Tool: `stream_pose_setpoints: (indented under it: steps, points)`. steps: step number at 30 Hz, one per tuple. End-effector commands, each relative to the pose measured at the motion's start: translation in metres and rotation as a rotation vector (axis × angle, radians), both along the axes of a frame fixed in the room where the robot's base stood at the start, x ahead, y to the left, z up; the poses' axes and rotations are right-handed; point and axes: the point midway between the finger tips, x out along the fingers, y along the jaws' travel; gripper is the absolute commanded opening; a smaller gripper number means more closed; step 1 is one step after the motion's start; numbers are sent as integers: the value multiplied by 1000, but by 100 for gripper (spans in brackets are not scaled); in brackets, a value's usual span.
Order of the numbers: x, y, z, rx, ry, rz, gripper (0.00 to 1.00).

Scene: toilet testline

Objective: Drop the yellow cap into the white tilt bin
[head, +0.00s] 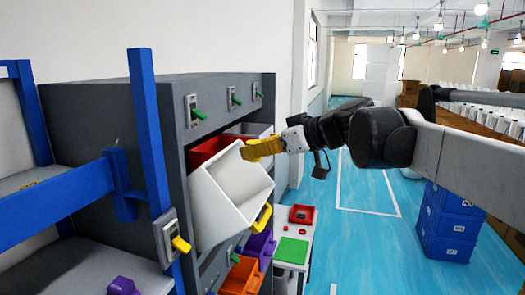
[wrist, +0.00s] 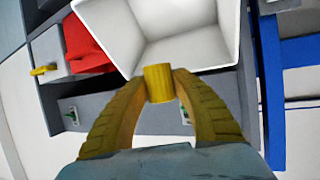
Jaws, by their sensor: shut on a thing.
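The white tilt bin (head: 230,200) is tipped outward from the grey cabinet in the head view, its open mouth facing my arm. It also fills the top middle of the wrist view (wrist: 195,25), and its visible inside is empty. My gripper (head: 258,149) is at the upper edge of the bin's mouth in the head view. In the wrist view its two yellow fingers are shut on the yellow cap (wrist: 159,83), a short cylinder. The cap overlaps the bin's near rim there; I cannot tell how far inside it is. In the head view the fingers hide the cap.
A red bin (head: 210,150) sits behind the white one. Blue crates (head: 447,225) stand at right.

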Motion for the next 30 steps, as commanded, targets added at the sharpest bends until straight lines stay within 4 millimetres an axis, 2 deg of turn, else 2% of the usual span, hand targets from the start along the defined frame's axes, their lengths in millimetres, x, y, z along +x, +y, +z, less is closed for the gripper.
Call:
stream_pose_setpoints:
  steps: [5,14,15,17,26,30]
  points:
    - [4,11,-3,0,0,1,17]
    - [5,12,-3,0,0,0,17]
    - [5,12,-3,0,0,0,36]
    - [5,12,-3,0,0,0,54]
    - [4,12,-3,0,0,0,55]
    - [-2,3,2,0,0,-2,55]
